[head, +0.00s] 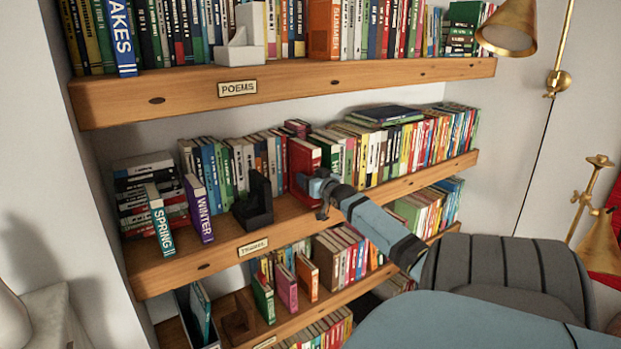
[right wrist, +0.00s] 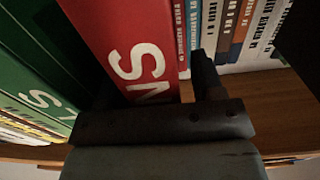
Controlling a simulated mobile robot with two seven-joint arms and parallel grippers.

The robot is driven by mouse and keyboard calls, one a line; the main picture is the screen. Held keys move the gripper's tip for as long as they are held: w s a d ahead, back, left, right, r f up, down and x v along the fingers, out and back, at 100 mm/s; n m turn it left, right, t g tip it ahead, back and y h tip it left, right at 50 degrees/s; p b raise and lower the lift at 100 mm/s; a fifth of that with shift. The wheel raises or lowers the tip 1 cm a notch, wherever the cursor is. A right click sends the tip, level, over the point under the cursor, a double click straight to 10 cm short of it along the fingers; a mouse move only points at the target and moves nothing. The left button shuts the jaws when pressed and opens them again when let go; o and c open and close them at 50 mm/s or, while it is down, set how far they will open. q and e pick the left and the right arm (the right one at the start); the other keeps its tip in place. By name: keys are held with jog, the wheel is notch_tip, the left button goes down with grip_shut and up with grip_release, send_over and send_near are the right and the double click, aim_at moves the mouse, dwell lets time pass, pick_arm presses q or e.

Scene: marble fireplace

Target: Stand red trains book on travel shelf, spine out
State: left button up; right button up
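The red book (head: 304,160) stands upright on the middle shelf (head: 205,262), labelled TRAVEL, with its red spine facing out. White spine lettering shows in the right wrist view (right wrist: 140,70), where only part can be read. My right gripper (head: 316,192) is at the lower part of the spine, with one dark finger on each side of the book. In the right wrist view a narrow gap shows between the book and the right finger, so the gripper looks open around it. The left finger is mostly hidden in shadow. My left gripper is not in view.
A black bookend (head: 254,205) stands left of the red book on the same shelf. Green books (right wrist: 35,90) stand close beside it on the other side. SPRING (head: 160,222) and WINTER (head: 199,210) books stand at the left. The POEMS shelf (head: 300,82) is above.

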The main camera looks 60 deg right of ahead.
jog(key=shift+r, duration=0.1)
jog(key=b+v, duration=0.2)
jog(key=v, duration=0.9)
jog(key=a+f+n+g+y, duration=0.35)
jog(key=a+f+y, duration=0.25)
jog(key=a+f, duration=2)
jog(key=s+a+f+n+y, duration=0.1)
jog(key=s+a+f+y, duration=0.1)
jog(key=a, duration=0.9)
jog(key=s+a+f+n+g+y, duration=0.1)
jog(key=s+a+f+n+y, duration=0.1)
jog(key=a, duration=1)
jog(key=s+a+f+n+y, duration=0.2)
jog(key=s+a+f, duration=0.1)
jog(key=a, duration=0.9)
jog(key=shift+s+a+f, duration=0.2)
jog(key=shift+s+f, duration=0.15)
jog(key=shift+f, duration=0.05)
jog(key=shift+d, duration=0.1)
